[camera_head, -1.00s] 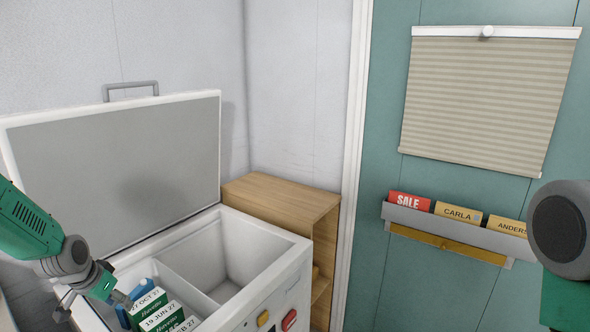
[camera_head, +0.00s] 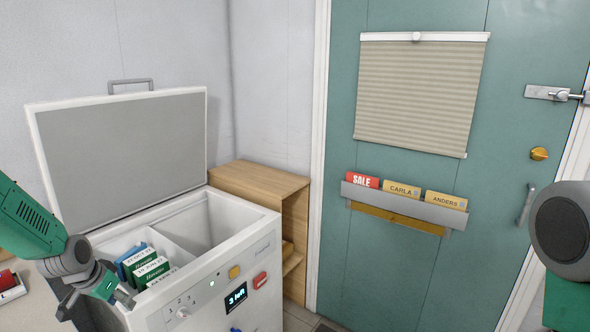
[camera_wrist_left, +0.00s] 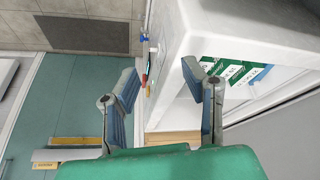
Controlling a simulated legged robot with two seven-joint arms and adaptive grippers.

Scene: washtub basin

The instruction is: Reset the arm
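My left arm comes in from the left in the head view. Its gripper (camera_head: 120,296) is beside the front left corner of the open white chest freezer (camera_head: 205,285). In the left wrist view the two blue-grey fingers of the left gripper (camera_wrist_left: 160,80) are spread apart with nothing between them. Green dated packs (camera_head: 148,268) stand in the freezer's left compartment. They also show in the wrist view (camera_wrist_left: 235,72), to the right of the fingers. Only a green and grey part of my right arm shows at the right edge; its gripper is out of view.
The freezer lid (camera_head: 125,150) is raised. A wooden shelf (camera_head: 262,185) stands behind the freezer. A teal door (camera_head: 345,270) carries a grey card rack (camera_head: 400,206) and a blind (camera_head: 420,95). A red item (camera_head: 8,280) lies at the far left.

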